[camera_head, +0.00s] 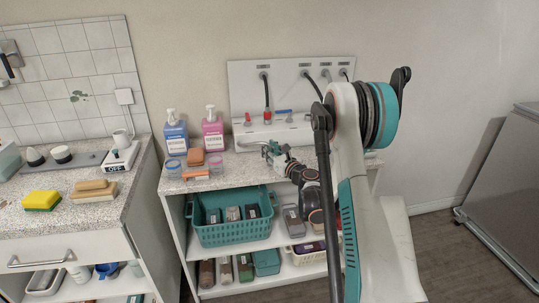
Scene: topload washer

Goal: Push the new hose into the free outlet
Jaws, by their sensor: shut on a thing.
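A white wall panel (245,83) at the back carries a row of small labelled outlets. A black hose (267,92) hangs from the left outlet (264,75), and another black hose (314,86) runs down from the outlet (305,73) to its right. More outlets (326,74) sit farther right, partly behind my arm, and I cannot tell which is free. My gripper (266,151) is low over the shelf top, below and in front of the panel. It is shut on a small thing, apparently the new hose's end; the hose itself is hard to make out.
A red valve (267,117) and a blue-handled valve (284,112) stand along the panel's lower part. A blue bottle (175,133) and a pink bottle (212,131) stand left of my gripper. A teal basket (235,234) is below. My arm covers the right side.

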